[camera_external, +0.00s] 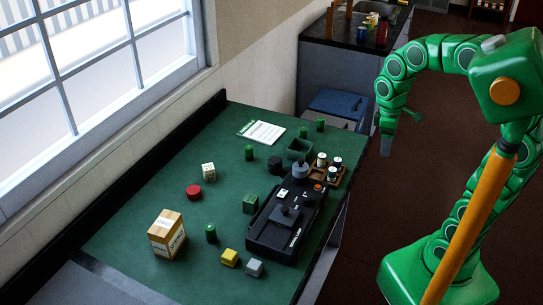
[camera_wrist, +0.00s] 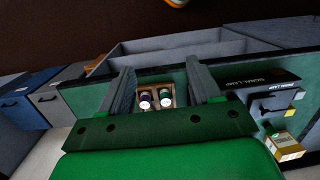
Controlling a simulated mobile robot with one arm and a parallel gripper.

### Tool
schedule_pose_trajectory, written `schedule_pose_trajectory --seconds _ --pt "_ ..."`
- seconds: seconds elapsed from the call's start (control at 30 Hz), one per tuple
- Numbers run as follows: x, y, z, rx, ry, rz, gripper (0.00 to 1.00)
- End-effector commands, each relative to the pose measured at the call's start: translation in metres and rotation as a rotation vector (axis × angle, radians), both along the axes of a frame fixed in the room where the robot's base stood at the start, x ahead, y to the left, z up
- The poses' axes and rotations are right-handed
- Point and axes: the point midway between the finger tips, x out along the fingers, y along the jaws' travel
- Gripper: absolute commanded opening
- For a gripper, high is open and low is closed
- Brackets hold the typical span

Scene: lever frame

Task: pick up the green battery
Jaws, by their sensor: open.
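A small brown tray (camera_external: 316,178) at the right edge of the green table holds several short cylinders with pale tops, which look like batteries. Several plain green cylinders (camera_external: 249,153) also stand on the table; I cannot tell whether any is a battery. My gripper (camera_external: 401,132) is open and empty, held high to the right of the table, apart from everything. It also shows in the wrist view (camera_wrist: 160,74).
A cardboard box (camera_external: 166,235), red disc (camera_external: 194,192), yellow block (camera_external: 230,257) and grey block (camera_external: 254,267) stand on the table (camera_external: 130,215). Its left middle is fairly clear.

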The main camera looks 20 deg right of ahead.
Motion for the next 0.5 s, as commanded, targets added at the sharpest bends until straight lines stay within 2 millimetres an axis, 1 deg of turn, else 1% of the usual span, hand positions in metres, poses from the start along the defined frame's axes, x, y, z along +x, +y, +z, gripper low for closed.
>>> schedule_pose_trajectory --seconds 0.03,0.17,0.2,0.37,0.5 --pt "0.012 0.013 0.001 0.004 -0.002 0.065 0.63" --pt "0.035 0.044 0.001 0.016 -0.002 0.236 0.63" --pt "0.042 0.054 0.001 0.019 -0.004 0.288 0.63" --pt "0.067 0.098 0.0 0.033 -0.006 0.497 0.63" --pt "0.084 0.14 -0.004 0.044 -0.006 0.682 0.63"
